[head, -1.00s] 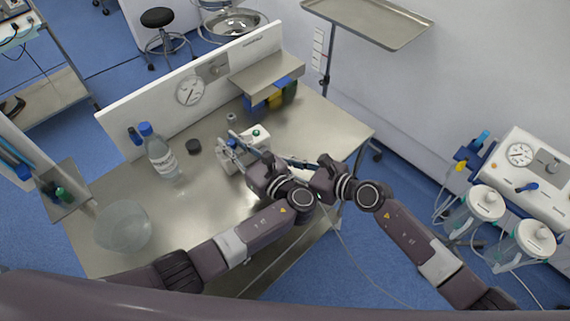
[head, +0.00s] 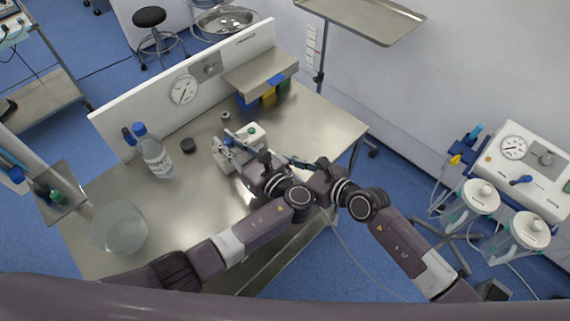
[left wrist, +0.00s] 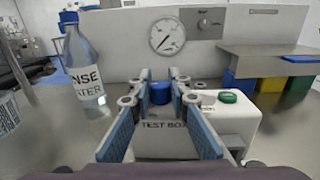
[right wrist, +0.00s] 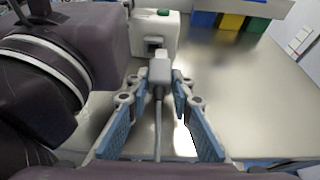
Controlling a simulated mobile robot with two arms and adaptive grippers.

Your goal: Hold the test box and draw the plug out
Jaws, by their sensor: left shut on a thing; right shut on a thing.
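The test box (head: 251,134), white with a green button, stands on the steel table. It also shows in the left wrist view (left wrist: 240,118), with a grey labelled front and a blue knob. My left gripper (head: 236,146) is shut on the box, one finger on each side of the labelled part. My right gripper (right wrist: 153,92) is shut on the grey plug (right wrist: 160,70), whose cable runs back toward the wrist. The box's dark socket (right wrist: 154,42) shows just beyond the plug. A small gap seems to separate them, but plug and socket partly overlap in this view.
A raised shelf (head: 260,70) with coloured bins is behind. The right side of the table is clear.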

